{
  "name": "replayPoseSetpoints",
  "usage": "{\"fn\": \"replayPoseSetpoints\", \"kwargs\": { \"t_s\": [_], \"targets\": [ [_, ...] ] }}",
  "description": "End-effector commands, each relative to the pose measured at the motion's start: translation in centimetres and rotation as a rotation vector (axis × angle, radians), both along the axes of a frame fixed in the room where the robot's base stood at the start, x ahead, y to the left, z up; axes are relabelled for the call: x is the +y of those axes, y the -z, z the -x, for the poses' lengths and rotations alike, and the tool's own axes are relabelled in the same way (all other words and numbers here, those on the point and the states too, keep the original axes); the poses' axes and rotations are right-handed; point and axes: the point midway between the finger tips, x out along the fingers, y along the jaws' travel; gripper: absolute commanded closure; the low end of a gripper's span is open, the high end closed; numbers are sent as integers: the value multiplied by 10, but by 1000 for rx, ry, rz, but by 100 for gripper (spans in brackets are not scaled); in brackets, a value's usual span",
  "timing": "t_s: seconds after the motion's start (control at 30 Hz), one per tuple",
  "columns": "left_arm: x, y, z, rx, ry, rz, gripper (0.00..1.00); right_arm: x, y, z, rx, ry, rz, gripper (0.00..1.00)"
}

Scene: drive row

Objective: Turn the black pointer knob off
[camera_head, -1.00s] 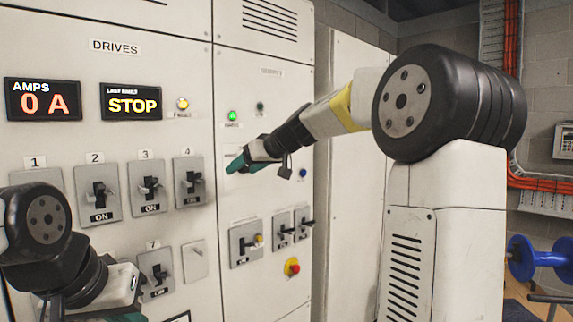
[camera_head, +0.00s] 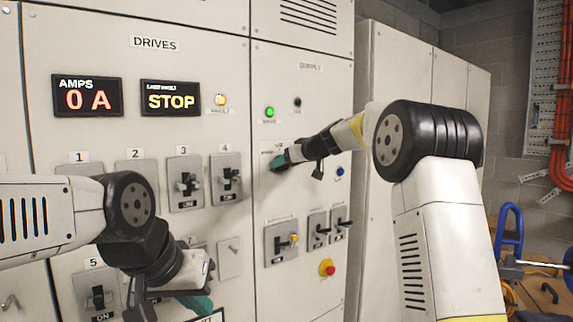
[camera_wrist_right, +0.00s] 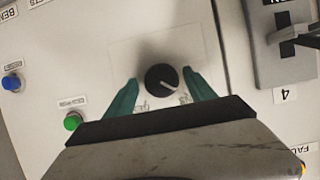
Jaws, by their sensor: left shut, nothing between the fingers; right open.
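The black pointer knob (camera_wrist_right: 161,79) is on the pale panel in the right wrist view. Its white pointer line slants toward the picture's lower right. My right gripper (camera_wrist_right: 161,92) is open, with one teal finger on each side of the knob and visible gaps. In the head view my right gripper (camera_head: 279,163) is at the panel right of switch 4, and I cannot make out the knob there. My left gripper (camera_head: 197,304) is shut and empty, low in front of the panel.
Switch 4 (camera_head: 226,180) is left of my right gripper. A green lamp (camera_head: 269,112) is above it, a blue button (camera_head: 340,171) to its right. Displays (camera_head: 170,100) read 0 A and STOP.

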Motion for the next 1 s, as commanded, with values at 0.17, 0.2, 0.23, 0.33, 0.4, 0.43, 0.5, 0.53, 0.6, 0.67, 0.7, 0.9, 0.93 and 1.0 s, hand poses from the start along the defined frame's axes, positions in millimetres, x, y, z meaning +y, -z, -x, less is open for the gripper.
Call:
{"fn": "replayPoseSetpoints", "kwargs": {
  "t_s": [0.17, 0.2, 0.23, 0.33, 0.4, 0.43, 0.5, 0.53, 0.6, 0.67, 0.7, 0.9, 0.93, 1.0],
  "targets": [
    [0, 0, 0, 0, 0, 0, 100, 0, 0, 0, 0, 0, 0, 36],
    [0, 0, 0, 0, 0, 0, 100, 0, 0, 0, 0, 0, 0, 40],
    [0, 0, 0, 0, 0, 0, 100, 0, 0, 0, 0, 0, 0, 46],
    [0, 0, 0, 0, 0, 0, 100, 0, 0, 0, 0, 0, 0, 66],
    [0, 0, 0, 0, 0, 0, 100, 0, 0, 0, 0, 0, 0, 79],
    [0, 0, 0, 0, 0, 0, 100, 0, 0, 0, 0, 0, 0, 85],
    [0, 0, 0, 0, 0, 0, 100, 0, 0, 0, 1, 0, -1, 91],
    [0, 0, 0, 0, 0, 0, 100, 0, 0, 0, 1, 0, -1, 91],
    [0, 0, 0, 0, 0, 0, 100, 0, 0, 0, 3, 0, -4, 91],
    [0, 0, 0, 0, 0, 0, 100, 0, 0, 0, 8, 0, -11, 91],
    [0, 0, 0, 0, 0, 0, 100, 0, 0, 0, 13, 0, -18, 91],
    [0, 0, 0, 0, 0, 0, 100, -2, 1, -1, 65, 1, -90, 91],
    [0, 0, 0, 0, 0, 0, 100, -3, 1, -1, 77, 2, -106, 91],
    [0, 0, 0, 0, 0, 0, 100, -3, 1, -1, 107, 1, -147, 91]
  ]
}}
